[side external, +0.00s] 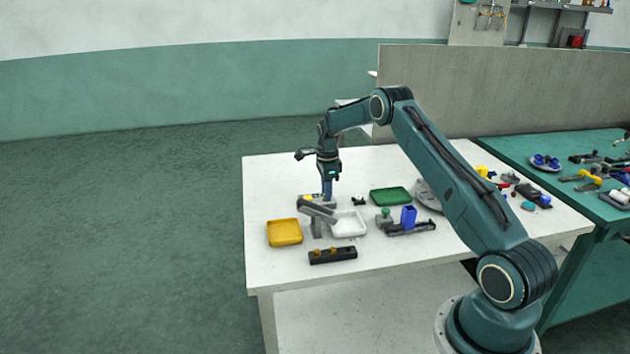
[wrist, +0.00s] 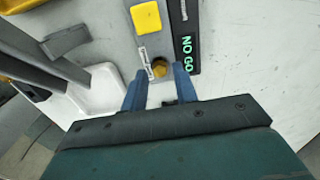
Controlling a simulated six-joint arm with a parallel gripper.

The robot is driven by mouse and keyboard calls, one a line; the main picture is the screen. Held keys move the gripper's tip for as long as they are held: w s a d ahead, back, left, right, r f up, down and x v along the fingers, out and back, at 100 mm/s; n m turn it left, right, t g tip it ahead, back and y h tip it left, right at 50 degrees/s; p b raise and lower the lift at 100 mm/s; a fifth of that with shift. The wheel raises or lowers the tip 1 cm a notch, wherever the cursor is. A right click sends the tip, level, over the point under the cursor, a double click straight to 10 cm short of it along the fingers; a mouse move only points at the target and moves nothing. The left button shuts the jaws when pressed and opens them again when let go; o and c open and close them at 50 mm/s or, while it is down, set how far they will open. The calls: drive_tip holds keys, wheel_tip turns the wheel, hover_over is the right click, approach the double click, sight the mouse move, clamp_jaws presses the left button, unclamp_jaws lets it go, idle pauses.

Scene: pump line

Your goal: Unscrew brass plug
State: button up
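The brass plug (wrist: 159,69) shows in the wrist view as a small round brass piece set in a grey fixture (wrist: 128,30). My gripper (wrist: 159,72) is over it with its two blue fingers apart, one on each side of the plug. Gaps show between the fingers and the plug. In the side view my gripper (side external: 327,198) points straight down at the fixture, and a grey bracket (side external: 317,210) in front hides much of the fixture and the plug.
A yellow square (wrist: 146,17) and a dark strip with lit "NO GO" (wrist: 187,50) are beside the plug. Around the fixture are a yellow tray (side external: 285,239), white tray (side external: 349,229), green tray (side external: 390,196) and black block with brass-coloured pieces (side external: 333,256). The table's left front is clear.

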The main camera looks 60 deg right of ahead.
drive_tip(key=shift+r, duration=2.05)
drive_tip(key=shift+r, duration=0.1)
drive_tip(key=shift+a+r, duration=0.2)
drive_tip(key=shift+r, duration=0.1)
drive_tip(key=s+a+r+n+t, duration=0.1)
drive_tip(key=s+a+r+n, duration=0.5)
drive_tip(key=a+r, duration=0.5)
drive_tip(key=s+a+r+n+t, duration=0.2)
drive_tip(key=s+a+r+n, duration=0.2)
drive_tip(key=a+r+n, duration=0.6)
drive_tip(key=s+a+r+n+t, duration=0.1)
drive_tip(key=s+a+n, duration=0.4)
drive_tip(key=s, duration=0.7)
drive_tip(key=s+a+n+t, duration=0.1)
drive_tip(key=s+a+n, duration=0.4)
drive_tip(key=s, duration=0.7)
drive_tip(key=shift+a+r+n+t, duration=0.3)
drive_tip(key=shift+a+r+n, duration=0.1)
drive_tip(key=shift+a, duration=0.35)
